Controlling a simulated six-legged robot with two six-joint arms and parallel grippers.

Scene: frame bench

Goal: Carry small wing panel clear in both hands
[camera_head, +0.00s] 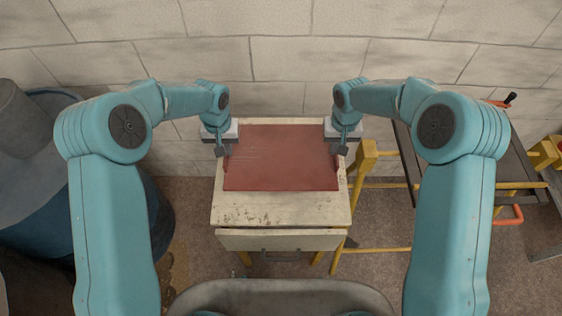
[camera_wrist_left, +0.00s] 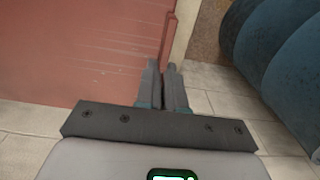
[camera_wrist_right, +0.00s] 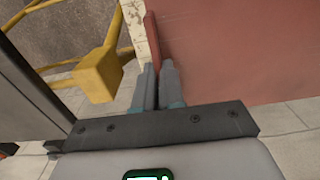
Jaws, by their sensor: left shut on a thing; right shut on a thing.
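The small wing panel (camera_head: 280,160) is a flat reddish-brown sheet over the top of a worn cream bench in the head view. It fills much of the left wrist view (camera_wrist_left: 80,50) and the right wrist view (camera_wrist_right: 240,50). My left gripper (camera_head: 222,152) is shut on the panel's left edge, where a raised strip sits between the fingers (camera_wrist_left: 167,75). My right gripper (camera_head: 343,149) is shut on the right edge in the same way, its fingers (camera_wrist_right: 157,72) around a raised strip. I cannot tell whether the panel touches the bench top.
The cream bench (camera_head: 280,208) has a drawer front (camera_head: 280,240) below. Blue barrels (camera_head: 40,230) stand at the left. A yellow-legged frame (camera_head: 366,165) and a dark rack with orange handles (camera_head: 508,215) are at the right. A block wall (camera_head: 280,60) closes the back.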

